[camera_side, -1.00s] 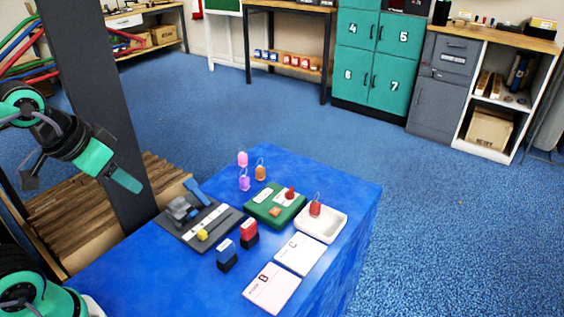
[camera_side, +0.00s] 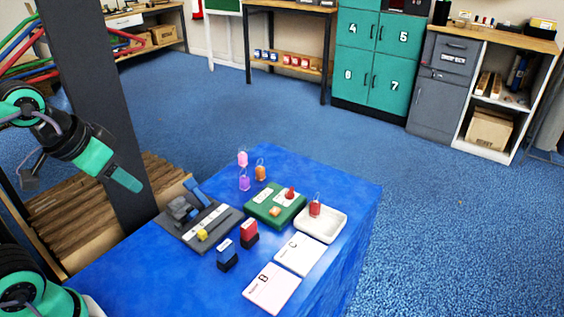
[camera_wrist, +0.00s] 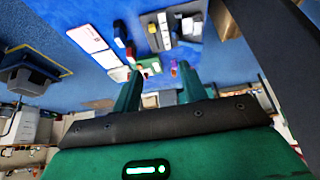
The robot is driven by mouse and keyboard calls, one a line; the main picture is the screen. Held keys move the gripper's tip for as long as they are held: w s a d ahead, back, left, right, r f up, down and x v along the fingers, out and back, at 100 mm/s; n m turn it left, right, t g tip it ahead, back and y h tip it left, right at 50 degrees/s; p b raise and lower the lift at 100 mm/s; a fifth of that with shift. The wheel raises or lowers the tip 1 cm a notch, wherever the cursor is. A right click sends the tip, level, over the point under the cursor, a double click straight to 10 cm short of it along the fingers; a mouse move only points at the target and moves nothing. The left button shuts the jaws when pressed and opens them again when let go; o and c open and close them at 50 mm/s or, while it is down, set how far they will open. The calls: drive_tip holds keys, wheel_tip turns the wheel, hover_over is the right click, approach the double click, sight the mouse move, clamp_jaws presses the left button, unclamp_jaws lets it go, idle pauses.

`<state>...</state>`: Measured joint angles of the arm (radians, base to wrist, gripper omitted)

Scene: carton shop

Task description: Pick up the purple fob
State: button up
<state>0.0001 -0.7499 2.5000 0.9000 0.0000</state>
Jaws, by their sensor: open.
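The purple fob (camera_side: 244,182) stands near the far edge of the blue table, left of an orange fob (camera_side: 260,171) and in front of a pink fob (camera_side: 242,158). A small purple-pink spot (camera_wrist: 174,68) shows near the right fingertip in the wrist view; I cannot tell which fob it is. My gripper (camera_side: 128,180) is raised at the left, well apart from the fobs. In the wrist view its two green fingers (camera_wrist: 160,82) are spread and nothing is between them.
A green pad (camera_side: 262,211) and a white tray (camera_side: 332,228) holding a red fob (camera_side: 315,208) are right of the fobs. A grey board (camera_side: 221,226) with blocks, two stamps and cards B (camera_side: 270,287) and C (camera_side: 300,255) lie nearer. A dark post (camera_side: 95,100) stands behind my gripper.

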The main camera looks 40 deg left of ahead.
drive_tip(key=shift+o, duration=0.5)
drive_tip(key=g, duration=0.5)
hover_over(244, 177)
drive_tip(key=f, duration=1.5)
drive_tip(key=shift+s+d, duration=0.15)
drive_tip(key=shift+s, duration=0.15)
drive_tip(key=shift+w+f+g, duration=0.3)
drive_tip(key=shift+f, duration=1.5)
